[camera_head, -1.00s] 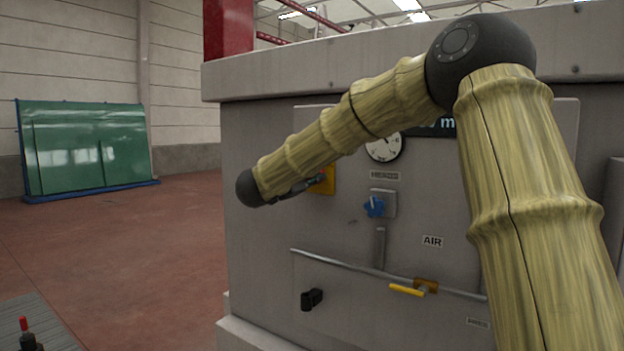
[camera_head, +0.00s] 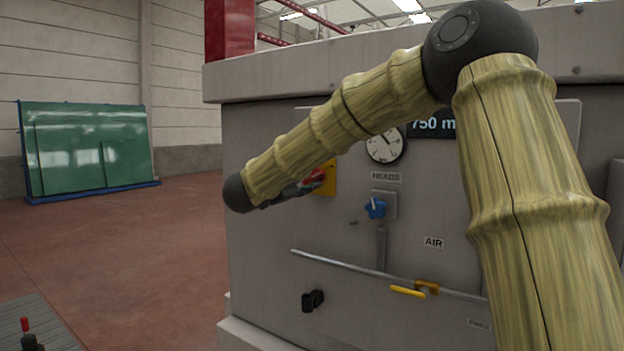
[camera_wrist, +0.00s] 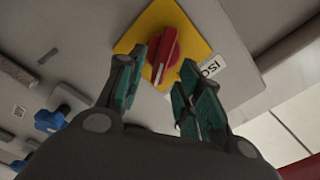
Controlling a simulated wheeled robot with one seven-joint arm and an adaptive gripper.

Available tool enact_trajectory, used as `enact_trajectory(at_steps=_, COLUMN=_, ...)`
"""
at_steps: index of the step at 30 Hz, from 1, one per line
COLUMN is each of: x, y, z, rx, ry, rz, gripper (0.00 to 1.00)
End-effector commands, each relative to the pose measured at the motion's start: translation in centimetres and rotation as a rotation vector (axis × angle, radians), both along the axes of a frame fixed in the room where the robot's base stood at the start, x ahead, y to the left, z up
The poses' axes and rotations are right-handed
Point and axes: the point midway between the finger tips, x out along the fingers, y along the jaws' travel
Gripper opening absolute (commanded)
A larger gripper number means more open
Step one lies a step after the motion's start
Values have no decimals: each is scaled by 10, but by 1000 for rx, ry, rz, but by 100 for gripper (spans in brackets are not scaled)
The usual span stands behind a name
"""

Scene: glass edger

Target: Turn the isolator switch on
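The isolator switch is a red knob (camera_wrist: 163,56) on a yellow square plate (camera_wrist: 186,22), with a label partly reading "ISOL" beside it. The red knob (camera_head: 319,174) also shows in the head view at the machine's left, partly behind my gripper (camera_head: 302,187). In the wrist view my gripper (camera_wrist: 157,72) is open, its two green-padded fingers apart on either side of the knob's near end. The knob's bar appears slightly tilted from upright in that view. I cannot tell whether the fingers touch it.
A blue knob (camera_head: 375,207) sits lower right of the switch. A gauge (camera_head: 385,146), a pipe with a yellow-handled valve (camera_head: 408,291) and a black fitting (camera_head: 312,300) are on the same panel. A green glass rack (camera_head: 88,150) stands far left, with open floor between.

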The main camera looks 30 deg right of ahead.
Motion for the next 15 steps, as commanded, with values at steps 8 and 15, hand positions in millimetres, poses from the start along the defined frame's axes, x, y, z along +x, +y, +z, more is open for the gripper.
enact_trajectory(at_steps=8, x=-19, y=47, z=0, rx=-1, ry=1, rz=0, gripper=36)
enact_trajectory(at_steps=15, x=-29, y=70, z=0, rx=0, ry=0, rz=0, gripper=36)
